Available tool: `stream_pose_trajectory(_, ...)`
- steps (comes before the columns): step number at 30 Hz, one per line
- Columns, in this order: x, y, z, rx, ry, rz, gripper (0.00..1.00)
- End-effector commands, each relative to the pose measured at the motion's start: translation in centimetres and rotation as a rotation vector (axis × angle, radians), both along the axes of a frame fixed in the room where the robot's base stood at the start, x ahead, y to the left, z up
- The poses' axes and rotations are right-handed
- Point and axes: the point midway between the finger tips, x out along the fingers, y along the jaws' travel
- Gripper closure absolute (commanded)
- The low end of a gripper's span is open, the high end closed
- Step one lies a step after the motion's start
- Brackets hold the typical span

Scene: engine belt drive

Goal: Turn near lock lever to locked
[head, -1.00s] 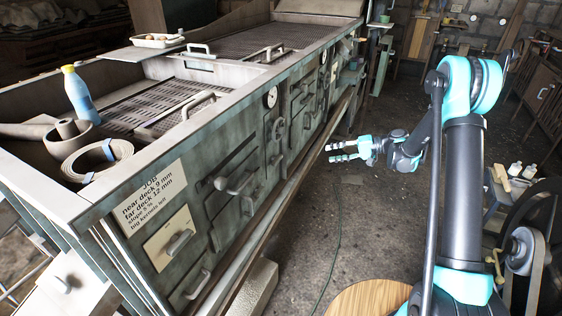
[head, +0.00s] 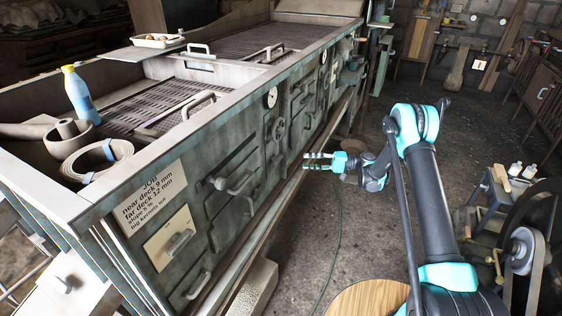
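The long green-grey machine (head: 120,215) has several handles and levers on its front side. A grey lever (head: 240,184) sits on a raised panel right of the job label. Another grey handle (head: 180,241) is on a cream plate below the label. I cannot tell for sure which one is the near lock lever, nor read its locked or unlocked setting. My gripper (head: 308,161) is in the air close to the machine's front, right of these levers. Its fingers look apart, with nothing between them. It appears not to touch the machine.
A job label (head: 150,196) is on the machine's front. A handwheel (head: 277,130) and gauge (head: 272,97) are farther along. A pale rail (head: 262,210) runs low along the front. A round wooden top (head: 368,299) stands at bottom centre. The floor between is mostly open.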

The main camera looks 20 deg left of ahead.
Motion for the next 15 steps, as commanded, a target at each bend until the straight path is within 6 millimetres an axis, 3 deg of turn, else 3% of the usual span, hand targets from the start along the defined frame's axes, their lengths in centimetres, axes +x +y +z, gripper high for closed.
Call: stream_pose_trajectory(15,-3.2,9.4,0.0,-0.001,0.0,0.001,0.62)
